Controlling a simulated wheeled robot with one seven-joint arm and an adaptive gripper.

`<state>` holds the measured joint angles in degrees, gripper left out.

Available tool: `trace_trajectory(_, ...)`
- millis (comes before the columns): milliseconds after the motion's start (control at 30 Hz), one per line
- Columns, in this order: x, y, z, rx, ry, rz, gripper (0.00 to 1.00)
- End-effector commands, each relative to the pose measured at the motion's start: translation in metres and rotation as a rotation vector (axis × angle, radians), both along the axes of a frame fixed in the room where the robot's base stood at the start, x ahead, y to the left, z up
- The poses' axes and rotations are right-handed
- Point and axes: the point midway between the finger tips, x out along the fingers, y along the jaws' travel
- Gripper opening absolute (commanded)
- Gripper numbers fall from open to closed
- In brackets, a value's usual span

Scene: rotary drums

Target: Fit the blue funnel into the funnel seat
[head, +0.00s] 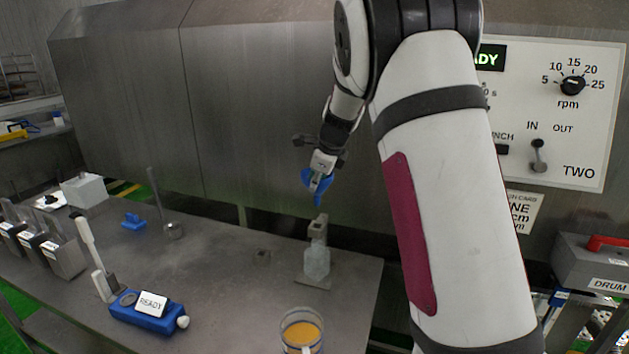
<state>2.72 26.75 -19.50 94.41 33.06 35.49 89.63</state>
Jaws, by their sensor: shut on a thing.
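The blue funnel (326,187) is in my gripper (317,181), which is shut on it. The funnel is in the air above the bench, its narrow end pointing down. Below it stands a small metal stand (318,229) with a clear bottle (316,262) at its foot; the stand's top looks like the funnel seat, but its opening is too small to make out. The funnel's tip appears slightly above the stand's top and apart from it. My gripper's fingers partly cover the funnel.
A glass of orange contents (301,333) stands at the front edge. A blue device with a READY sign (150,309), a metal ladle (172,229), a small blue object (133,222) and grey bins (63,250) are to the left. The middle bench is mostly clear.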

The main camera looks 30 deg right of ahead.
Motion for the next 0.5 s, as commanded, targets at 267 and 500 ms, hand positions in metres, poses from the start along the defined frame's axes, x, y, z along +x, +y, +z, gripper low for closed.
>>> trace_trajectory(267,0.001,0.001,-0.013,0.004,0.001,-0.03,0.0)
trace_trajectory(500,0.001,0.002,-0.035,0.005,0.002,-0.03,0.0)
